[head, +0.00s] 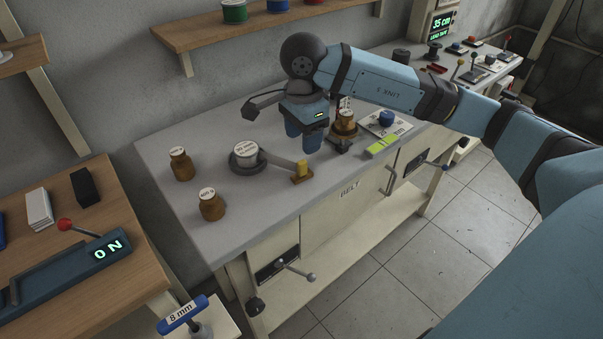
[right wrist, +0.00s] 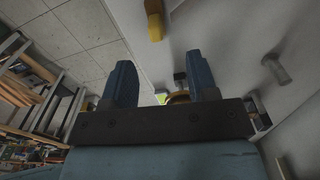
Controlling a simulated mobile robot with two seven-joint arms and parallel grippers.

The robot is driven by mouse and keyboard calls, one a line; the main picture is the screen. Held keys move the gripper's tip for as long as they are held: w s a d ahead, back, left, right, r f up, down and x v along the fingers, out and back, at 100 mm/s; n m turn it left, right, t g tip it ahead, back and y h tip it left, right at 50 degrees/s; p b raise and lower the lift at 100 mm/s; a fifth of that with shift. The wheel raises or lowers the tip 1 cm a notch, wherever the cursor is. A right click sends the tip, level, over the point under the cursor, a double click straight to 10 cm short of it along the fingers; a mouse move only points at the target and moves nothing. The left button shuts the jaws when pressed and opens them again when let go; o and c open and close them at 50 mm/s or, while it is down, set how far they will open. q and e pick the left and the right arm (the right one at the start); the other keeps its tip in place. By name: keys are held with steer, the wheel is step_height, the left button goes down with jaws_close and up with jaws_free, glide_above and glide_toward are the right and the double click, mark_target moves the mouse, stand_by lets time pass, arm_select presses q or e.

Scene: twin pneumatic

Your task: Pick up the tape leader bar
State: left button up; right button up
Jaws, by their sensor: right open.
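A small yellow and brown piece (head: 302,172), which I take to be the tape leader bar, stands on the grey bench at the end of a pale strip. The strip runs from a dark, white-topped reel (head: 246,156). A yellow piece, likely the same one, shows at the top of the right wrist view (right wrist: 154,20). My right gripper (head: 303,147) points down over the bench, open and empty, above and slightly right of the bar in the head view. Its two blue fingers show apart in the right wrist view (right wrist: 161,82). My left gripper is out of view.
Two brown weights (head: 181,164) (head: 211,205) stand left of the reel. A brown spool (head: 346,122), a white card with a blue knob (head: 387,119) and a yellow-green block (head: 382,147) lie to the right. A wooden table (head: 125,285) is at left.

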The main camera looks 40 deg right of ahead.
mark_target(304, 161)
step_height(304, 161, down, 3)
steer(key=shift+f, duration=0.2)
steer(key=shift+s+f+b, duration=0.2)
steer(key=shift+f+b, duration=0.1)
steer(key=shift+f, duration=2.35)
jaws_close()
steer(key=shift+r, duration=0.1)
